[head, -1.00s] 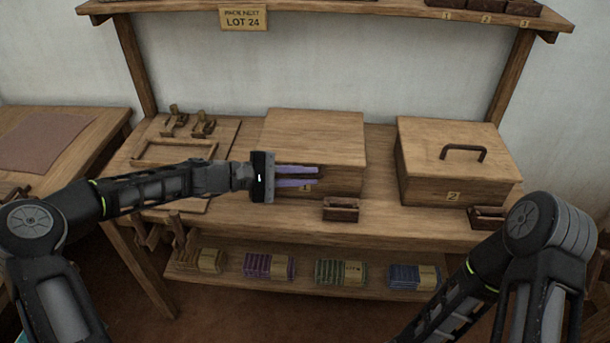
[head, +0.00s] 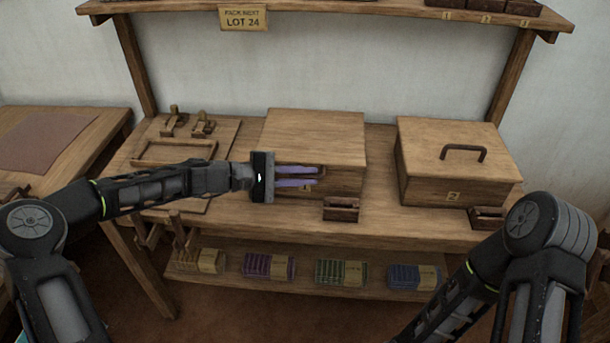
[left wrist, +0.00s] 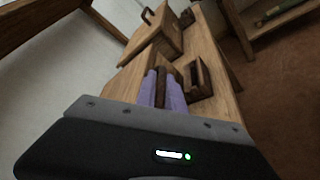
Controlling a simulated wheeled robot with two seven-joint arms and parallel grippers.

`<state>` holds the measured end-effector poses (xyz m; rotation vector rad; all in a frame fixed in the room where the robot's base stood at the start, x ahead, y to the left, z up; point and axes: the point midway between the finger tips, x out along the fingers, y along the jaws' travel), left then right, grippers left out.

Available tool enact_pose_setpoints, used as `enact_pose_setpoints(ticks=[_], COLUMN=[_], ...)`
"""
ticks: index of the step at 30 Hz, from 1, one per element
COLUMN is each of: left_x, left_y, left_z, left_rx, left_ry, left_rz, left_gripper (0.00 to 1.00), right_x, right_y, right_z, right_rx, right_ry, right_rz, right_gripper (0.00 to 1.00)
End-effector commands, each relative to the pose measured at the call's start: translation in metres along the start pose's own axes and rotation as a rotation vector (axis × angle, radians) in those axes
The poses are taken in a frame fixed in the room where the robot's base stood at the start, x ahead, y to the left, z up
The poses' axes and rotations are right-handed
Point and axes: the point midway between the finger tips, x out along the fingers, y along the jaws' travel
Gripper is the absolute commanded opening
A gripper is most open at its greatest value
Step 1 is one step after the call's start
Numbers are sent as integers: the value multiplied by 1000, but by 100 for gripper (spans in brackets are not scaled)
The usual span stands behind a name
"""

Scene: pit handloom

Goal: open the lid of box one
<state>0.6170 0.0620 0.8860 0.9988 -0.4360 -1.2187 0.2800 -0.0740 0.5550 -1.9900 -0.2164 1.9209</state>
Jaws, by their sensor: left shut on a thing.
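Box one (head: 340,130) is a plain wooden box in the middle of the bench, its number plate partly hidden behind my fingers. Its flat lid is down. My left gripper (head: 297,177) is in front of it, with two purple fingers pointing right. In the left wrist view, the fingers (left wrist: 163,88) are shut on a dark brown bar (left wrist: 161,90), which looks like a handle on the box's front. The fingers hide much of this bar in the head view. My right arm (head: 480,265) comes in at lower right; its gripper is out of view.
Box two (head: 450,185), with a top handle (head: 463,151), stands to the right. A small dark wooden holder (head: 341,209) sits before box one. A wooden frame (head: 172,150) with small tools lies to the left. Several colored bundles (head: 268,267) lie on the lower shelf.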

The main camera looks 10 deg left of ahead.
Motion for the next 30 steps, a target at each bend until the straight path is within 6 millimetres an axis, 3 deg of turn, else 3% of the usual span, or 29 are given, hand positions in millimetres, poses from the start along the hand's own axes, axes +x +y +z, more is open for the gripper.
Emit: enact_pose_setpoints(ticks=[17,23,30], left_x=[-4,-9,-15], left_y=[18,46,93], left_z=[12,26,41], left_rx=[-60,-136,-296], left_ry=[-2,-1,1], left_rz=[-28,-63,-132], left_gripper=[0,0,0], right_x=[-22,-52,-95], right_y=[-9,-20,-36], right_z=[0,0,2], right_rx=[1,1,3], right_ry=[-1,-2,-8], right_rz=[0,0,3], right_gripper=[36,36,36])
